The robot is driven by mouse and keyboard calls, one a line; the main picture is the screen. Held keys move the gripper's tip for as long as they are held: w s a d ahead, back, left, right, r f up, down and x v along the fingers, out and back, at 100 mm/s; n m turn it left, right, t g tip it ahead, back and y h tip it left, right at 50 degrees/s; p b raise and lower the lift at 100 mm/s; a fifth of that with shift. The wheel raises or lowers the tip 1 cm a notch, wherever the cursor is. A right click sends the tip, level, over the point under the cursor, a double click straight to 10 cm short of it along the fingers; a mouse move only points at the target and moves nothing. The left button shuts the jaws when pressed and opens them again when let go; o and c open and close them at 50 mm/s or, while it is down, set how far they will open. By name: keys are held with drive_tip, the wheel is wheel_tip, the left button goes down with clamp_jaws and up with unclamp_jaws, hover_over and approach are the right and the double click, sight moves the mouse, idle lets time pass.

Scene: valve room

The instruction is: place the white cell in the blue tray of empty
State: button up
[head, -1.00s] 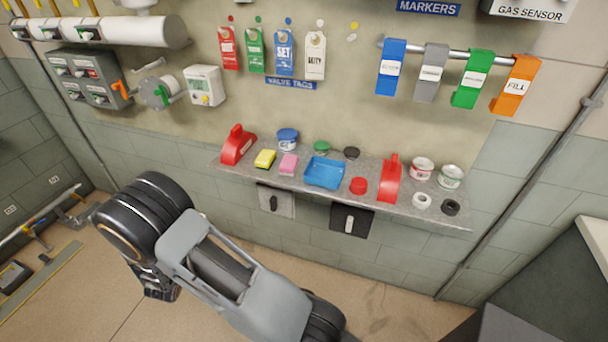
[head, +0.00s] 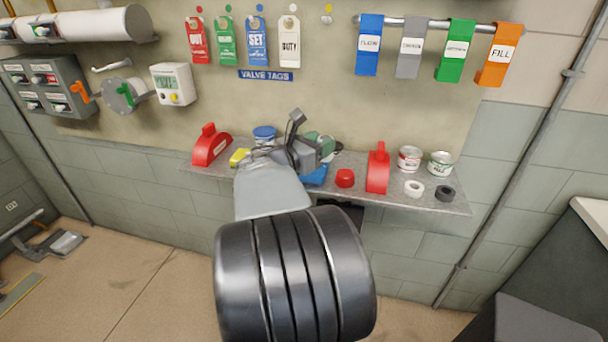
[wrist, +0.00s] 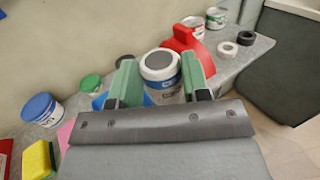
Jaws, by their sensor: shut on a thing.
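The white cell (wrist: 160,70), a white cylinder with a dark grey top and blue-and-dark print, is upright between the green fingers of my gripper (wrist: 160,78) in the wrist view. My gripper is shut on it. In the head view my gripper (head: 316,147) is over the middle of the shelf, and the cell is mostly hidden by it. The blue tray (head: 315,177) shows only in part below my gripper; its edge also shows left of the left finger in the wrist view (wrist: 100,101). I cannot tell the cell's height above the tray.
On the grey shelf (head: 425,203), a red cap (head: 345,178) and a red holder (head: 378,168) stand right of the tray, then cans and tape rolls. Left are a blue-lidded jar (head: 264,134), a yellow sponge (head: 239,157) and another red holder (head: 211,146). Tags hang above.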

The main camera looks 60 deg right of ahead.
drive_tip(key=w+d+f, duration=0.1)
drive_tip(key=w+f, duration=0.2)
drive_tip(key=w+d+f, duration=0.2)
drive_tip(key=w, duration=0.2)
drive_tip(key=w+d+f+p, duration=0.1)
drive_tip(key=w+f, duration=0.2)
drive_tip(key=w, duration=0.1)
drive_tip(key=shift+w+d+f, duration=0.25)
drive_tip(key=shift+d+f, duration=0.05)
drive_tip(key=shift+d, duration=0.1)
drive_tip(key=shift+w+d+f, duration=0.15)
drive_tip(key=shift+w+f, duration=0.3)
drive_tip(key=shift+f, duration=1.6)
drive_tip(key=shift+f, duration=0.2)
drive_tip(key=o, duration=0.9)
drive_tip(key=shift+r, duration=0.1)
